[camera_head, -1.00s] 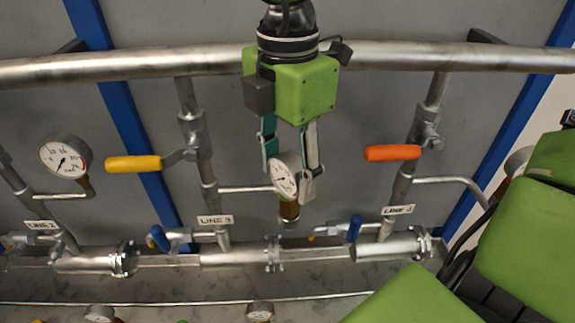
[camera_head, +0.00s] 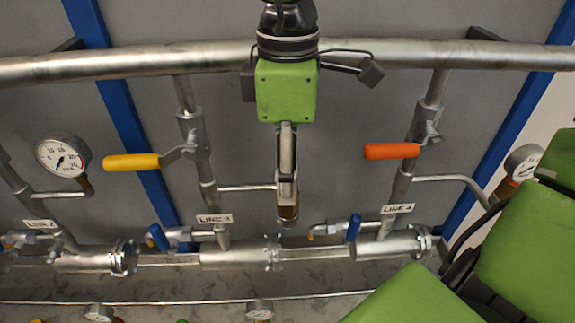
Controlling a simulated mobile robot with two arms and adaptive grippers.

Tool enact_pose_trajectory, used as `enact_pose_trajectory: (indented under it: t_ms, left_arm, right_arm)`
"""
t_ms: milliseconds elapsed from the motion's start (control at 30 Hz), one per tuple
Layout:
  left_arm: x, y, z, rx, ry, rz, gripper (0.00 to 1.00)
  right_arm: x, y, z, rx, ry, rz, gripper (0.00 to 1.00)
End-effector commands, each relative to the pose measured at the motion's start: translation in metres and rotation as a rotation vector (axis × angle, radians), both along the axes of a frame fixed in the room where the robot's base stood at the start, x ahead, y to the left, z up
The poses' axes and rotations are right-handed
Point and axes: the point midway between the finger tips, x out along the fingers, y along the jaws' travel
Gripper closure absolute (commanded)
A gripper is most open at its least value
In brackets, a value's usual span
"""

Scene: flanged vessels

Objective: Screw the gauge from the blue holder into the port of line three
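My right gripper (camera_head: 287,180) hangs down from the top centre, seen edge-on. Its fingers are shut on the gauge, whose dial is hidden behind them. The gauge's brass stem (camera_head: 288,213) shows below the fingertips and points down. The line three side pipe (camera_head: 245,188) runs right from its riser and ends behind the fingers. The port itself is hidden, and I cannot tell whether the stem touches it. The line three label (camera_head: 215,219) is at lower left of the gripper. My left gripper and the blue holder are not in view.
A yellow-handled valve (camera_head: 133,162) is left of the gripper and an orange-handled one (camera_head: 391,151) right. Line two (camera_head: 63,156) and line four (camera_head: 522,163) carry gauges. A thick pipe (camera_head: 400,55) crosses above. Flanged pipes (camera_head: 235,255) run below.

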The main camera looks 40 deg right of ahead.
Motion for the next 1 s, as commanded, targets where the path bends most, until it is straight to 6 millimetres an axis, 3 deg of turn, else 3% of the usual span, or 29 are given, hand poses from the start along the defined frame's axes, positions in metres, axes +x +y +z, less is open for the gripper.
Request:
enact_pose_trajectory:
  t_ms: [167,200,267,667,767,1000]
  left_arm:
    - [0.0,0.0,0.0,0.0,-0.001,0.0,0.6]
    - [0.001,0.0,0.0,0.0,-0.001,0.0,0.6]
    - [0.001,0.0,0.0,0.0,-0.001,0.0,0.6]
    - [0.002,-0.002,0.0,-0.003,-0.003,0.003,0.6]
    - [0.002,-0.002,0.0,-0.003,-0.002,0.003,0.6]
    - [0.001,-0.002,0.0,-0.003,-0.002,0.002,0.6]
  right_arm:
    - [0.001,0.0,0.001,0.0,-0.004,-0.03,0.83]
    - [0.001,0.0,0.001,-0.001,-0.004,-0.03,0.51]
    - [0.001,0.0,0.001,0.0,-0.004,-0.029,0.35]
    - [0.001,0.0,0.003,-0.001,-0.003,-0.027,0.33]
    - [0.002,0.0,0.014,-0.001,-0.006,-0.028,0.33]
    - [0.002,0.0,0.063,0.001,-0.007,-0.028,0.33]
